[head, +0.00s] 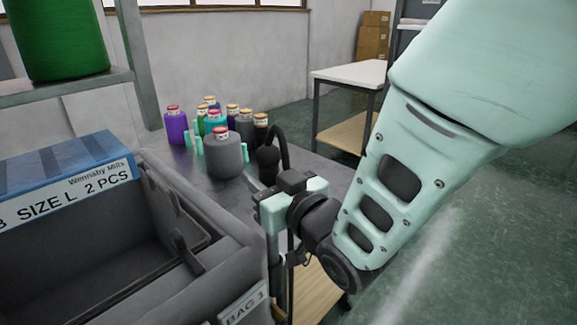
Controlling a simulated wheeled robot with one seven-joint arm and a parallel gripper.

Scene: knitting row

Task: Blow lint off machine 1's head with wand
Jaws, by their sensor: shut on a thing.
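My gripper (286,205) is in the middle of the head view, at the lower end of my arm, over the near right edge of the dark table. It is shut on what looks like the wand. A black curved tube (281,137) with a dark bulb-shaped end (267,164) shows just behind the gripper and seems to belong to it. Part of the held thing is hidden by the gripper and wrist. Machine 1's head and any lint on it are not recognisable in this view.
Several capped yarn cones (225,155) stand on the dark table (205,190). A grey bin (215,255) labelled BAG 1 and a blue carton (65,165) fill the left. A green cone (58,40) sits on a shelf. A white-topped table (350,73) stands behind; floor at right is open.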

